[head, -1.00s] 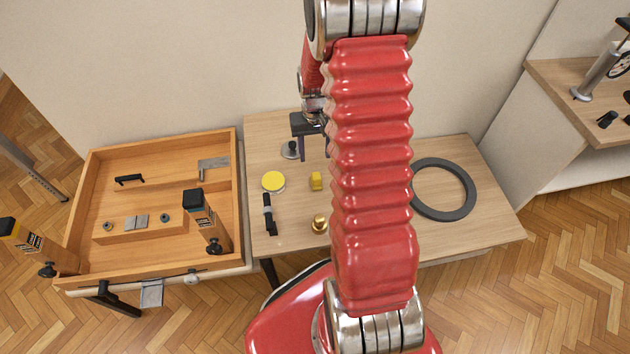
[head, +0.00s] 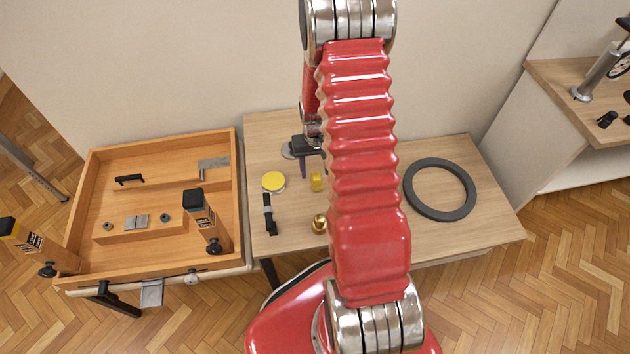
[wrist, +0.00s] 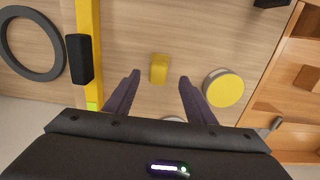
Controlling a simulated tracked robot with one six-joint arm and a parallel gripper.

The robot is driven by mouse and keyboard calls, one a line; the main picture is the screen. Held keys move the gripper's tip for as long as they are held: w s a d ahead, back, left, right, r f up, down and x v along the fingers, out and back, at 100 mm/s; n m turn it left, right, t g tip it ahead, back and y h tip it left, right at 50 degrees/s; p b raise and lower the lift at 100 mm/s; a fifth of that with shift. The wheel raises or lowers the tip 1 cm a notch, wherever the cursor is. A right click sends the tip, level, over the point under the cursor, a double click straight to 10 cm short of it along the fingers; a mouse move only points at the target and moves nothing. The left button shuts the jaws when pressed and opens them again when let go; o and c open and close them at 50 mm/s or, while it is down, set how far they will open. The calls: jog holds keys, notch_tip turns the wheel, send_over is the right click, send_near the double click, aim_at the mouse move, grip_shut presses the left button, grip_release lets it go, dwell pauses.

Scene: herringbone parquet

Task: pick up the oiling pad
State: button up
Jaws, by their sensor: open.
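A round pad with a yellow top and a pale rim (head: 273,181) lies on the wooden table. It also shows in the wrist view (wrist: 224,88), right of my gripper. A small yellow block (head: 316,181) stands to its right; in the wrist view the block (wrist: 159,68) appears between my fingertips. I cannot tell for certain which of these two is the oiling pad. My gripper (head: 314,166) is open and empty, with its dark purple fingers (wrist: 159,78) pointing down and apart. No contact with either yellow thing shows.
A black marker-like tool (head: 269,215), a brass piece (head: 320,223) and a grey disc (head: 288,151) are nearby. A yellow bar with a black block (wrist: 90,60) lies left of the fingers in the wrist view. A dark ring (head: 440,215) and a wooden tray (head: 238,180) flank the area.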

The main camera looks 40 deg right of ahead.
aim_at(316, 175)
jog(key=shift+d+f, duration=0.15)
jog(key=shift+f, duration=2.45)
jog(key=c, duration=1.2)
jog(key=shift+o, duration=0.2)
jog(key=shift+r, duration=0.1)
notch_tip(316, 175, up, 10)
jog(key=shift+f, duration=0.1)
